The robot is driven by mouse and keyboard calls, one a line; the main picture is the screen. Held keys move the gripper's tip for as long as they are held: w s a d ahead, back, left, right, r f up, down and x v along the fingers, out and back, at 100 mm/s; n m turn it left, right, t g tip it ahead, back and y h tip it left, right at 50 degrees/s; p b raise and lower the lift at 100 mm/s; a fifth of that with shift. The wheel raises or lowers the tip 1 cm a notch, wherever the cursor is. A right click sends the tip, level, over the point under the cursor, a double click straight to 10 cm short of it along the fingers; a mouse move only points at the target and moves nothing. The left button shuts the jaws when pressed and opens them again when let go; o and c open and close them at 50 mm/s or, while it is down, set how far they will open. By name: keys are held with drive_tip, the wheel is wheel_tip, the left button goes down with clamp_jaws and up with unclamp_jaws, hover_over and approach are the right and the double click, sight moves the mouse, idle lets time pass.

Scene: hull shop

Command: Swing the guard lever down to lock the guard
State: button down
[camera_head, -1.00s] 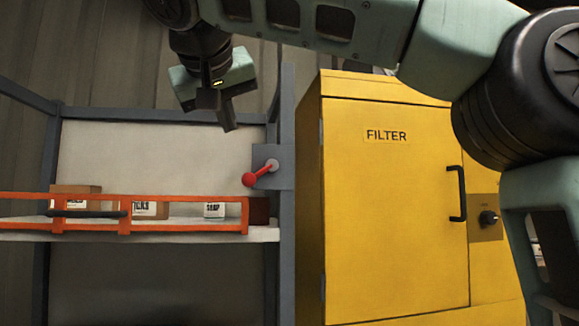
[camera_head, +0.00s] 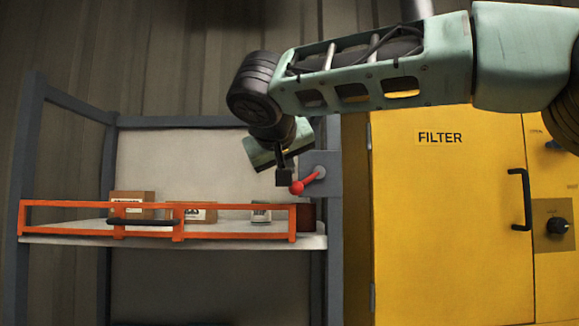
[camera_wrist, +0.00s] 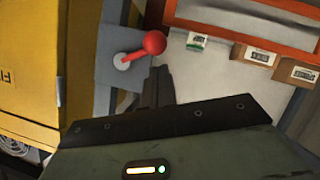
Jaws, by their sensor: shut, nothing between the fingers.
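The guard lever (camera_head: 308,182) is a red arm with a red ball knob, pivoted on a grey plate (camera_head: 333,165) on the shelf's right post. It slants down to the left from its pivot. The orange guard (camera_head: 150,232) is a rail frame with a black handle across the shelf front. My gripper (camera_head: 284,178) is shut and empty, just left of and slightly above the knob; whether it touches cannot be told. In the wrist view the lever (camera_wrist: 142,50) lies just beyond the shut fingers (camera_wrist: 157,75).
The shelf (camera_head: 260,241) holds two cardboard boxes (camera_head: 132,198) and a small white-and-green item (camera_head: 261,212) behind the guard. A yellow FILTER cabinet (camera_head: 450,220) with a black handle and knob stands close on the right. Space in front of the shelf looks clear.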

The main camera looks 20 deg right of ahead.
sight(295, 186)
drive_tip(key=shift+w+d+f, duration=0.15)
drive_tip(key=shift+d+f, duration=0.2)
drive_tip(key=shift+f, duration=0.2)
wheel_tip(295, 186, down, 2)
drive_tip(key=n+b, duration=0.1)
drive_tip(key=n+h+b, duration=0.1)
drive_tip(key=b, duration=0.1)
drive_tip(key=shift+d+f+h, duration=0.15)
drive_tip(key=shift+f+h, duration=0.1)
drive_tip(key=shift+h, duration=0.05)
drive_tip(key=shift+d+n, duration=0.1)
drive_tip(key=shift+n, duration=0.4)
drive_tip(key=shift+h, duration=0.3)
